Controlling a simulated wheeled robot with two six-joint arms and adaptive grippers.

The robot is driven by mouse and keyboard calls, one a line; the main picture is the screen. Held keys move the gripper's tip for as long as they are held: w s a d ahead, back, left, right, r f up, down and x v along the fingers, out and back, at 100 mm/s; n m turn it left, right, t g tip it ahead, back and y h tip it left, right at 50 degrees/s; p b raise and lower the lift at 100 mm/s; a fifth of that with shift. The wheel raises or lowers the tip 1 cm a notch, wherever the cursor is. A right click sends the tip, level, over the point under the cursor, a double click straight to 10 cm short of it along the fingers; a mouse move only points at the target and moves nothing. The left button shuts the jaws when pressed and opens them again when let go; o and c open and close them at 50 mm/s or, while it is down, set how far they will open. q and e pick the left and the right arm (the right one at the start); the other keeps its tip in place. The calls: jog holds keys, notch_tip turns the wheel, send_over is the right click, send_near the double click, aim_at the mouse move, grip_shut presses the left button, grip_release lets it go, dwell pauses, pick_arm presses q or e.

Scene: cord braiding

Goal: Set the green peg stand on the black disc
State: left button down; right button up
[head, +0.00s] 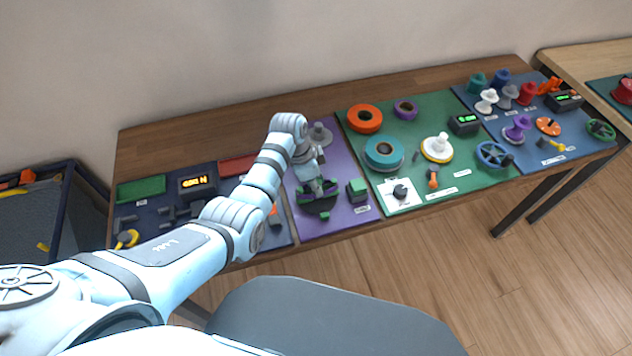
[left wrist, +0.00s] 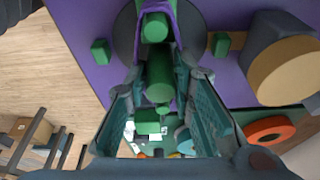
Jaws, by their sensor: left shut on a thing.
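The black disc (head: 319,206) lies on the purple mat, and part of it shows in the left wrist view (left wrist: 125,35). My left gripper (head: 318,188) points down over the disc and is shut on the green peg stand, whose green cylinders (left wrist: 159,76) show between the fingers in the left wrist view. Small green blocks (left wrist: 100,51) show around the disc. The fingers hide much of the stand, and I cannot tell whether it touches the disc. My right gripper is not in view.
A dark box with a green top (head: 357,190) stands just right of the disc. A grey stepped piece (head: 320,135) stands behind my gripper. The green mat (head: 405,115) to the right holds spools, including a teal one (head: 384,153).

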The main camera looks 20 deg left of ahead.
pick_arm(q)
jog(key=shift+f, duration=0.2)
jog(key=shift+f, duration=0.15)
jog(key=c, duration=1.3)
grip_release()
jog(key=p+v, duration=0.1)
jog(key=v, duration=0.1)
jog(key=p+v, duration=0.2)
jog(key=d+p+v, duration=0.1)
jog(key=p, duration=0.1)
jog(key=shift+w+r, duration=0.3)
jog(key=shift+r, duration=0.25)
jog(key=shift+d+v, duration=0.2)
jog(key=shift+v, duration=0.8)
jog(key=shift+w+d, duration=0.1)
